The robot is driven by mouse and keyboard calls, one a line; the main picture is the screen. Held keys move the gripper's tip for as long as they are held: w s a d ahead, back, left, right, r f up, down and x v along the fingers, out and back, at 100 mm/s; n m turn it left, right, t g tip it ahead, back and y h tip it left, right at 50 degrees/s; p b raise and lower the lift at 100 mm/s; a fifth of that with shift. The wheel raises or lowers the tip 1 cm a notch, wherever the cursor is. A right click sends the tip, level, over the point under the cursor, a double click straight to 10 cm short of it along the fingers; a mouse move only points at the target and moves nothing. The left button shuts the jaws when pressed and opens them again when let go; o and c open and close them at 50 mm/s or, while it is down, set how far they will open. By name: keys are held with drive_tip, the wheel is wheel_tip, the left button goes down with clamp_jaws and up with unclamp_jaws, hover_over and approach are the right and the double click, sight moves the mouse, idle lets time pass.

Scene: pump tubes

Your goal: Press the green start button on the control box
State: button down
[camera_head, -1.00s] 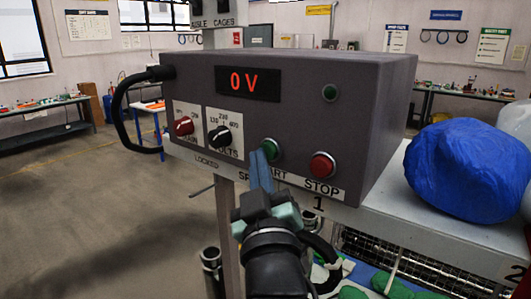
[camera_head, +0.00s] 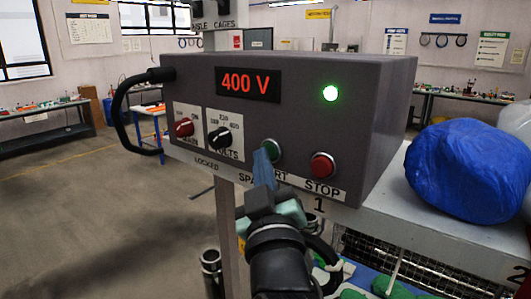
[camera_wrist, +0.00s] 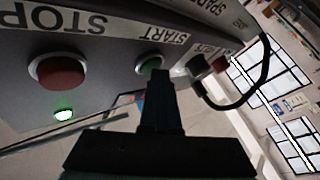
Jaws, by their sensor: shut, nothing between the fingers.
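The grey control box (camera_head: 300,120) stands on a shelf. Its red display (camera_head: 248,84) reads 400 V and a lamp (camera_head: 330,93) glows bright green. The green start button (camera_head: 273,149) is on the front, left of the red stop button (camera_head: 322,166). My gripper (camera_head: 264,154) is shut and empty, its fingertips at the left edge of the start button, partly covering it. In the wrist view the start button (camera_wrist: 149,66) shows just past the fingertips; whether they touch it, I cannot tell. The red stop button (camera_wrist: 57,72) is clear of the fingers.
A red knob (camera_head: 183,127) and a black volts knob (camera_head: 219,137) sit left of the start button. A black cable (camera_head: 123,115) loops from the box's left side. A blue wrapped bundle (camera_head: 470,170) lies on the shelf at right.

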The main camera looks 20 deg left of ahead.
drive_tip(key=shift+s+a, duration=0.35)
drive_tip(key=shift+s, duration=0.55)
drive_tip(key=shift+s+a+p, duration=0.25)
drive_tip(key=shift+s+a, duration=0.05)
drive_tip(key=shift+s, duration=0.5)
drive_tip(key=shift+s+a+p, duration=0.25)
drive_tip(key=shift+s, duration=0.55)
drive_tip(key=shift+s+a+p, duration=0.25)
drive_tip(key=shift+s+a, duration=0.05)
drive_tip(key=shift+s, duration=0.5)
drive_tip(key=s+d+r+m+t+h+b, duration=0.3)
drive_tip(key=s+d+r+m+t+h, duration=0.1)
drive_tip(key=d+r, duration=0.4)
drive_tip(key=s+d+r+m+t+h+b, duration=0.3)
drive_tip(key=s+d+r+m+h, duration=0.1)
drive_tip(key=s+d+r+m, duration=0.2)
drive_tip(key=shift+d+r+t, duration=0.4)
drive_tip(key=shift+d+r, duration=0.5)
drive_tip(key=shift+d, duration=0.15)
